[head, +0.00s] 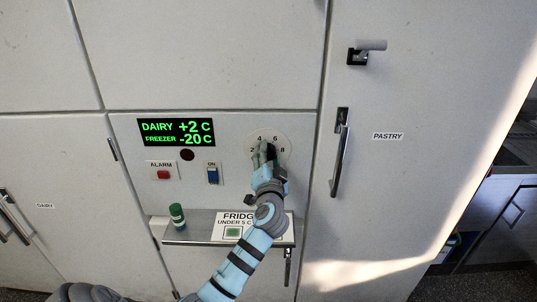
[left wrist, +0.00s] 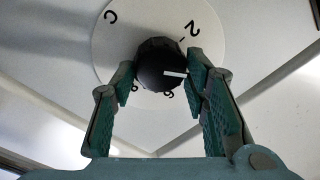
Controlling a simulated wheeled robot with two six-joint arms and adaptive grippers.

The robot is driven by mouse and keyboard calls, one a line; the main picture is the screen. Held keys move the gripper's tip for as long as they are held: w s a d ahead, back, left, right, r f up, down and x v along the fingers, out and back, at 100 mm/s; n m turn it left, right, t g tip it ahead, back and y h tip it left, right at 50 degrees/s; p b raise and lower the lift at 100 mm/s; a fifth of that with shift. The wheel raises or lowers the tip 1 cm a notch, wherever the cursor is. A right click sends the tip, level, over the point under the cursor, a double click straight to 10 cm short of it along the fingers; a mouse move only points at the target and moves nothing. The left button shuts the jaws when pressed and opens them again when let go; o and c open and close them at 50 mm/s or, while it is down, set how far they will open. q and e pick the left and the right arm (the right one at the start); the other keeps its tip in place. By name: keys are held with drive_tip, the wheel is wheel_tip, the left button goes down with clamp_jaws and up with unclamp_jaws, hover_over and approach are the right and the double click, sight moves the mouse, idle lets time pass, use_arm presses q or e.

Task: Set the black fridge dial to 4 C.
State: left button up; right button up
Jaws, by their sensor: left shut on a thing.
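The black fridge dial (left wrist: 160,62) sits on a round white plate (left wrist: 102,45), with a white pointer line on its face. In the left wrist view the pointer aims right, toward my right-hand finger, which hides the mark there. A 2 shows at the upper right, a C at the upper left, and partly covered digits below. In the head view the plate (head: 284,142) shows 2, 4, 6 and 8, and my gripper mostly covers the dial. My left gripper (head: 267,153) is shut on the dial, one finger on each side; its fingers also show in the wrist view (left wrist: 163,80).
A green display (head: 176,132) reads dairy +2 C, freezer -20 C. Below it are a red alarm button (head: 163,174) and a blue switch (head: 213,174). A shelf (head: 190,233) with a green-capped jar (head: 177,215) and a fridge sign (head: 236,219) lies under my arm.

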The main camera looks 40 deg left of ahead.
use_arm(q)
drive_tip(key=shift+f+m, duration=0.25)
drive_tip(key=shift+m, duration=0.25)
drive_tip(key=o, duration=1.2)
drive_tip(key=shift+c, duration=0.2)
drive_tip(key=shift+r, duration=0.15)
drive_tip(key=v, duration=1.2)
